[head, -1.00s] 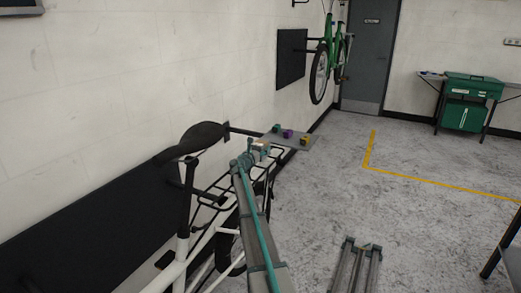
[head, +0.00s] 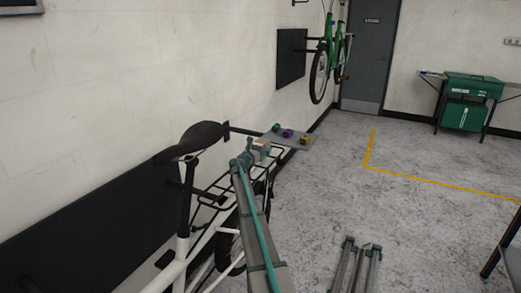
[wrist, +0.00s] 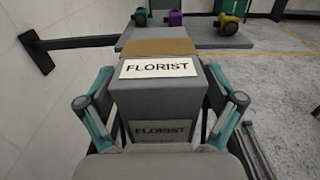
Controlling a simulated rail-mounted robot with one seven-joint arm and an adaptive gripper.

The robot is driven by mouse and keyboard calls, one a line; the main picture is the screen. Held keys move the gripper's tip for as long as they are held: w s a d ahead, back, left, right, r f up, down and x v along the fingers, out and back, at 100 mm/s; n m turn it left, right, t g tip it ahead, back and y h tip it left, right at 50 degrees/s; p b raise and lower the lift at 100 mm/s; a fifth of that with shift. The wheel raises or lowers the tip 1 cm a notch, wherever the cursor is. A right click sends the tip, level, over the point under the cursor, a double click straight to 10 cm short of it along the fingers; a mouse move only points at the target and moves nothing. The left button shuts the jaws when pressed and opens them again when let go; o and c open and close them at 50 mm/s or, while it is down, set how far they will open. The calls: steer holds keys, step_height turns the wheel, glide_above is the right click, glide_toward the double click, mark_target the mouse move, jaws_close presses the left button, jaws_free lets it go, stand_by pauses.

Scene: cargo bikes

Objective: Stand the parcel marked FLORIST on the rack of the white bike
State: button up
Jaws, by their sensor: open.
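The FLORIST parcel (wrist: 157,92) is a grey box with a tan strip on top and white FLORIST labels on its top and near face. My gripper (wrist: 163,118) is open, with one finger at each side of the parcel and a visible gap to it. In the head view the parcel (head: 261,148) appears upright over the far part of the black rack (head: 213,197) of the white bike (head: 203,246). My gripper (head: 247,161) is just beside it there. The parcel's underside is hidden, so contact with the rack cannot be seen.
A grey shelf (head: 300,141) with small teal, purple and yellow items lies just beyond the parcel. A wall bracket (wrist: 38,52) is at the left in the wrist view. A green bike (head: 335,60) hangs farther back. The floor to the right is mostly clear.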

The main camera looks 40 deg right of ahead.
steer(key=b+v, duration=0.1)
steer(key=v, duration=1)
steer(key=shift+s+a+b, duration=0.15)
steer(key=shift+a+b, duration=0.15)
steer(key=shift+d, duration=0.1)
